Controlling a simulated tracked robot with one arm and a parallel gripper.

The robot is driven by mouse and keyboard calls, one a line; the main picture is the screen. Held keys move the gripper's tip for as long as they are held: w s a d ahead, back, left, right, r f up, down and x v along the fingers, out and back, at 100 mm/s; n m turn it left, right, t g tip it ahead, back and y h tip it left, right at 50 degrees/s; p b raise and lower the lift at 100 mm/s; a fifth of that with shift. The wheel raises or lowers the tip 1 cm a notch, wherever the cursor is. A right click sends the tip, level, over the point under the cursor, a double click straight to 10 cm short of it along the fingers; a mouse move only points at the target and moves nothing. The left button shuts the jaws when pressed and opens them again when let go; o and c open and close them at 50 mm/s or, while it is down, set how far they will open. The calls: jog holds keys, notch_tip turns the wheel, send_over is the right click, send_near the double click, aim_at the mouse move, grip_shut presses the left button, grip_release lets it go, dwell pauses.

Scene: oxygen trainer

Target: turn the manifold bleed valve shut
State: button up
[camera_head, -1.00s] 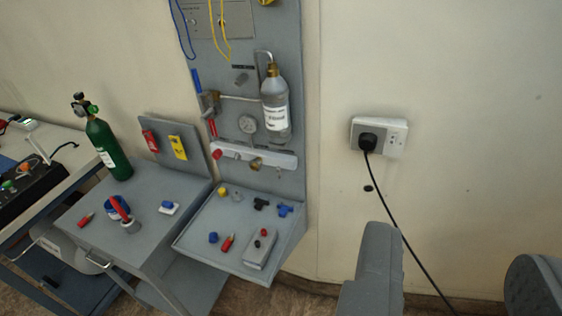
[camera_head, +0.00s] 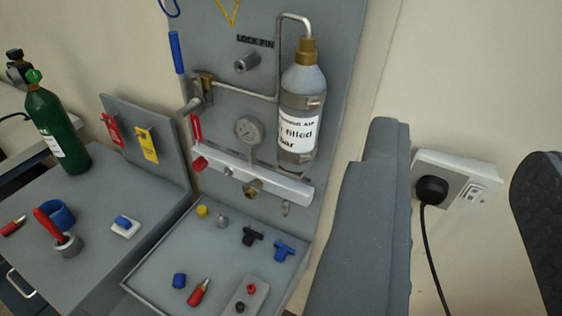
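The white manifold bar (camera_head: 270,183) runs across the grey panel, left of my gripper. It has a red knob (camera_head: 200,163) at its left end, a small metal fitting (camera_head: 228,171) and a brass fitting (camera_head: 253,188). A small metal part (camera_head: 285,208) hangs under its right side. I cannot tell for sure which of these is the bleed valve, nor its setting. My gripper (camera_head: 460,150) is open and empty, its two dark fingers wide apart in front of the wall. It touches nothing I can see.
A labelled bottle (camera_head: 302,90), a gauge (camera_head: 249,131), a brass valve (camera_head: 203,86) and a red lever (camera_head: 196,127) sit above the bar. Below is a tray (camera_head: 200,245) with loose fittings. A wall socket (camera_head: 455,180) with plug and cable shows between my fingers.

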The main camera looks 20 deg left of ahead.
jog(key=w+a+f, duration=0.6)
jog(key=w+f, duration=0.2)
jog(key=f, duration=0.2)
jog(key=m+h, duration=0.2)
send_near(284, 206)
jog(key=shift+w+d+f, duration=0.15)
jog(key=shift+w, duration=4.9)
jog(key=shift+w+d, duration=0.1)
jog(key=shift+w, duration=0.2)
